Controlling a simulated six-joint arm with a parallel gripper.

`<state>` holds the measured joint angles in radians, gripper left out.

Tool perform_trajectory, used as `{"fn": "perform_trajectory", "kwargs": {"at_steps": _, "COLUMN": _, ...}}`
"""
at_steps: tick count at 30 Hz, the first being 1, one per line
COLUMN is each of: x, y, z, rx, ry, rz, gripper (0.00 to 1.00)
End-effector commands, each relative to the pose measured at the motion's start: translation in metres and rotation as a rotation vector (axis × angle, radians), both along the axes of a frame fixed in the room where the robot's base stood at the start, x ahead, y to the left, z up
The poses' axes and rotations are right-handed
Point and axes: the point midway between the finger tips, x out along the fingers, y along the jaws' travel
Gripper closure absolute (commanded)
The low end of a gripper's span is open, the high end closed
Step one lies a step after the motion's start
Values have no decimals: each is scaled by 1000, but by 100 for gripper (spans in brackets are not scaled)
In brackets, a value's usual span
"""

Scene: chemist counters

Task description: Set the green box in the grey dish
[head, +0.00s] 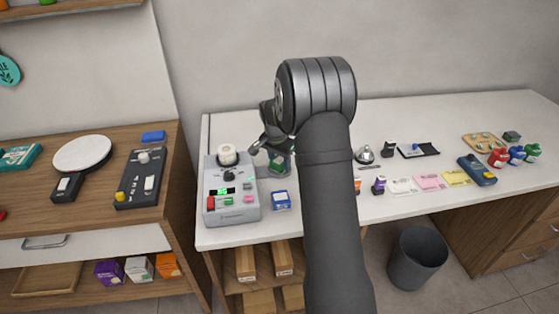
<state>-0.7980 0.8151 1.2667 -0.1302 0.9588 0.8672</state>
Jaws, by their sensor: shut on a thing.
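My gripper (270,147) is over the white counter, just right of the grey machine, pointing down. It is shut on a small green box (276,160), which shows just under the fingers. The grey dish (284,174) appears directly below and around the box, partly hidden by my gripper. I cannot tell whether the box touches the dish floor or hangs slightly above it.
A grey machine with buttons (232,204) stands close on the left. A blue box (280,200) lies in front of the dish. A bell (364,155), cards and bottles spread to the right. A teal box (20,157) lies on the wooden counter.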

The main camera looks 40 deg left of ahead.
Motion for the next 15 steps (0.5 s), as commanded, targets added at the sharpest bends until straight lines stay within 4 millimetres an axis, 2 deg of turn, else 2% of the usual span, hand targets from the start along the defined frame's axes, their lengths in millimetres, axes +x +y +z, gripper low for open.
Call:
{"fn": "perform_trajectory", "kwargs": {"at_steps": 5, "x": 0, "y": 0, "z": -6, "rx": -1, "ry": 1, "rz": 0, "gripper": 79}}
{"fn": "perform_trajectory", "kwargs": {"at_steps": 6, "x": 0, "y": 0, "z": -5, "rx": 0, "ry": 0, "rz": 0, "gripper": 47}}
{"fn": "perform_trajectory", "kwargs": {"at_steps": 8, "x": 0, "y": 0, "z": -5, "rx": 0, "ry": 0, "rz": 0, "gripper": 35}}
{"fn": "perform_trajectory", "kwargs": {"at_steps": 15, "x": 0, "y": 0, "z": -2, "rx": 0, "ry": 0, "rz": 0, "gripper": 33}}
